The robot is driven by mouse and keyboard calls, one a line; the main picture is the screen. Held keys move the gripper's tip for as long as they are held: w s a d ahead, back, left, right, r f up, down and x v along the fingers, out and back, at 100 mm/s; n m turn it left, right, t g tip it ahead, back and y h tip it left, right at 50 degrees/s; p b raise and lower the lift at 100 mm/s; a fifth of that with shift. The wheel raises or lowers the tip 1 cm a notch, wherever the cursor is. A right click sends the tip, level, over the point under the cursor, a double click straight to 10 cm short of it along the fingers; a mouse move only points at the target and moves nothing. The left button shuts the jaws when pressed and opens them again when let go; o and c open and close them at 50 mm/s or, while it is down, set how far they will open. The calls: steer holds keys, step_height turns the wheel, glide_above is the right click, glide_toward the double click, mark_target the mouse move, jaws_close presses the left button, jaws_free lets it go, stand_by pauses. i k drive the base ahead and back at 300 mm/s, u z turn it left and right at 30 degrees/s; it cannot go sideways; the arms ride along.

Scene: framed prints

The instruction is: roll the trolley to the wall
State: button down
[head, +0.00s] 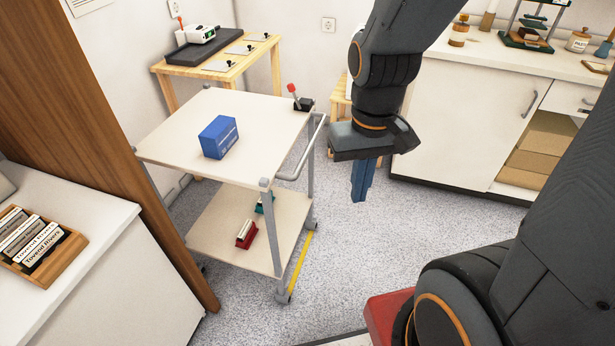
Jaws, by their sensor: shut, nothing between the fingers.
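The two-shelf trolley (182,146) stands left of centre on the speckled floor, with grey posts and castors. Its grey push handle (306,153) runs along its right side. A blue box (219,137) stands on the top shelf. A red-knobbed lever on a black base (300,101) is at the top's far right corner. The lower shelf (273,245) carries a red item (246,235) and a teal item (265,203). My gripper (361,193) points down, shut and empty, right of the handle and apart from it. The white wall (295,50) is behind.
A wooden table (165,70) with a white device stands behind the trolley. A wooden panel (75,130) and white counter (70,292) border the left. White cabinets (452,125) stand at the right. A yellow floor strip (301,262) runs beside the trolley. Floor right of it is clear.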

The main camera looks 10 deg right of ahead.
mark_target(269, 127)
steer(key=u, duration=0.75)
steer(key=k, duration=0.6)
steer(key=z, duration=0.55)
